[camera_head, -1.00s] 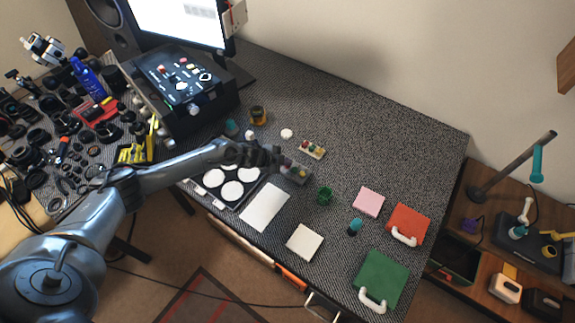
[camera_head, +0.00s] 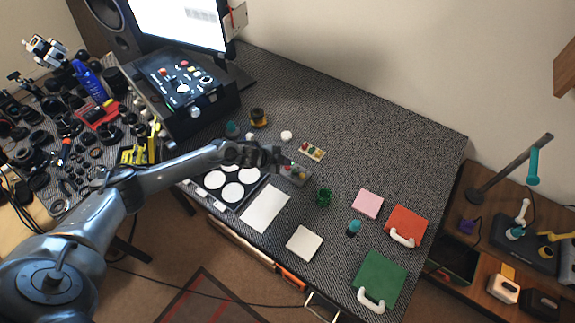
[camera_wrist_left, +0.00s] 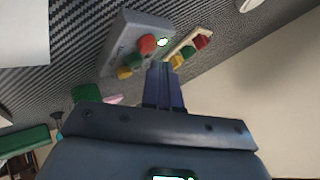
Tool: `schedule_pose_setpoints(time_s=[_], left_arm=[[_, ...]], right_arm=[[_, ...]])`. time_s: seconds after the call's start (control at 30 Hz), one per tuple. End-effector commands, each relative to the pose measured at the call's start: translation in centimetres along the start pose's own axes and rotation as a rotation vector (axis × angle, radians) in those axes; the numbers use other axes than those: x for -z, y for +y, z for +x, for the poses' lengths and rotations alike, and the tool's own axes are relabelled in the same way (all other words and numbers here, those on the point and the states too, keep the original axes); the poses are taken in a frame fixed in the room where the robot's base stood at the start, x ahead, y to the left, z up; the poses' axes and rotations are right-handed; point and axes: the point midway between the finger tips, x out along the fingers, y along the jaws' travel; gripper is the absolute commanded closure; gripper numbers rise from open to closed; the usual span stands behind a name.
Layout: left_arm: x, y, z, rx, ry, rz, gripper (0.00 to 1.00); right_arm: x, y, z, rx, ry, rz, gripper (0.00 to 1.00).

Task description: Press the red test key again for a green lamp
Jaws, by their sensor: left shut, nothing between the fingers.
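A grey test box (camera_head: 293,173) lies on the dark speckled table. In the left wrist view the grey box (camera_wrist_left: 118,45) carries a red key (camera_wrist_left: 147,43), a green part (camera_wrist_left: 137,62) and a yellow part (camera_wrist_left: 124,73). A small bright whitish spot (camera_wrist_left: 162,42) shows beside the red key; I cannot tell whether it is a green lamp. My left gripper (camera_head: 277,157) is shut and empty at the box's upper left end. In its wrist view the fingertips (camera_wrist_left: 161,66) are close to the red key; contact is not clear. My right gripper is not in view.
A cream tray (camera_head: 312,150) with small coloured parts lies just beyond the box. The table's back right is clear.

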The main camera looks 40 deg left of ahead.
Motion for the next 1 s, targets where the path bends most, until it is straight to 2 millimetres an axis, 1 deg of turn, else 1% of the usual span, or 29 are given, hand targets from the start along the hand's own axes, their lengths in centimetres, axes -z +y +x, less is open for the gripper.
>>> schedule_pose_setpoints(time_s=[0.33,0.47,0.57,0.9,1.0], left_arm=[[0.1,-0.1,-0.1,0.0,0.0,0.0,1.0],[0.3,-0.2,-0.3,0.0,0.0,0.0,1.0],[0.6,-0.6,-0.8,0.0,0.0,0.0,1.0],[2.3,-2.3,-3.1,0.0,0.001,-0.001,1.0],[2.6,-2.5,-3.5,0.0,0.001,-0.001,1.0]], right_arm=[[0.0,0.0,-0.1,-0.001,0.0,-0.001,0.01],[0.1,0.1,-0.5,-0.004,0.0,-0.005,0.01],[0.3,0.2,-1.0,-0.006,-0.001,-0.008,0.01],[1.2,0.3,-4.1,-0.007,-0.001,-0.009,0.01],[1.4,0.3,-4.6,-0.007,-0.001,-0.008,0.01]])
